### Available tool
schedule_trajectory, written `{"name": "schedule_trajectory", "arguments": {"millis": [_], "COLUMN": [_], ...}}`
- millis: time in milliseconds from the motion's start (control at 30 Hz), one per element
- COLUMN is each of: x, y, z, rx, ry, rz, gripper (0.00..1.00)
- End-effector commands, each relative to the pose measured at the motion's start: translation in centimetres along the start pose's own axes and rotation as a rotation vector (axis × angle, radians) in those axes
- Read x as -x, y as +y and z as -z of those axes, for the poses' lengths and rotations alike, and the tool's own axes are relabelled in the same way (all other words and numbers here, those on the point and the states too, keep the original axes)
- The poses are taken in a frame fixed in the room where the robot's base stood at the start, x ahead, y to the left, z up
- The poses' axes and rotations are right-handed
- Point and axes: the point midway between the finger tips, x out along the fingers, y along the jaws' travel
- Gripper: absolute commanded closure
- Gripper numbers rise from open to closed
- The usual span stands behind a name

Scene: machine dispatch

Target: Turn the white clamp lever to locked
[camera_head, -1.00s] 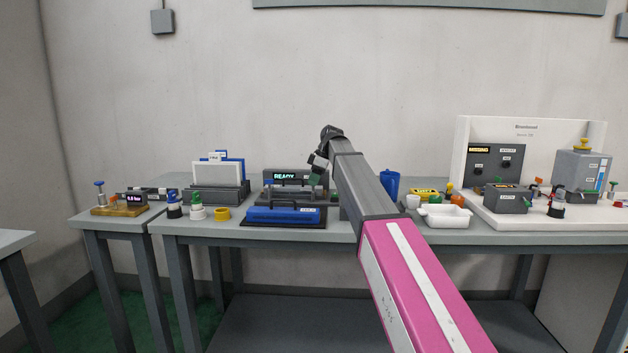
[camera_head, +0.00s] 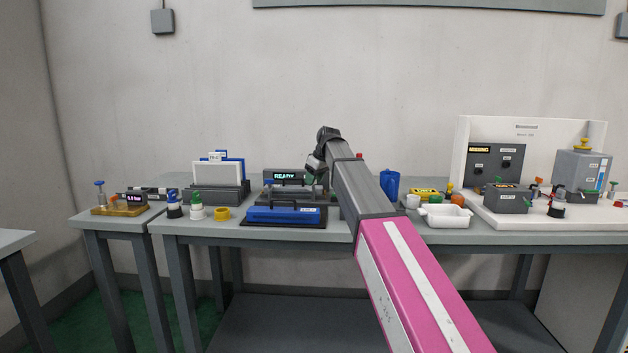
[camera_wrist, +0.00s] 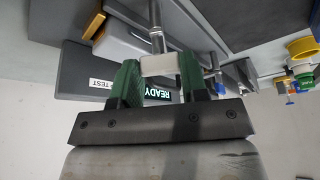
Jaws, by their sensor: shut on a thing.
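The white clamp lever (camera_wrist: 158,66) shows in the wrist view as a white block beside a metal shaft, between my two green fingers. My gripper (camera_wrist: 161,62) is shut on it. In the head view my gripper (camera_head: 311,180) is small and partly hidden behind my arm, just right of the machine's READY display (camera_head: 284,176). The lever cannot be made out in the head view. Whether it stands at locked cannot be read.
The wrist view shows a grey housing labelled TEST (camera_wrist: 72,72) close by my fingers. In the head view a blue-fronted fixture (camera_head: 283,215) lies before the display. A white tray (camera_head: 446,217) and a blue container (camera_head: 389,184) stand to the right. Yellow ring (camera_head: 221,214) at left.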

Motion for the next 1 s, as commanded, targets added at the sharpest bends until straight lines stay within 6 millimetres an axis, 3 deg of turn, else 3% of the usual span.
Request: {"name": "schedule_trajectory", "arguments": {"millis": [1000], "x": [-0.01], "y": [-0.26], "z": [0.19], "rx": [-0.812], "ry": [0.001], "rz": [-0.337], "gripper": [0.83]}}
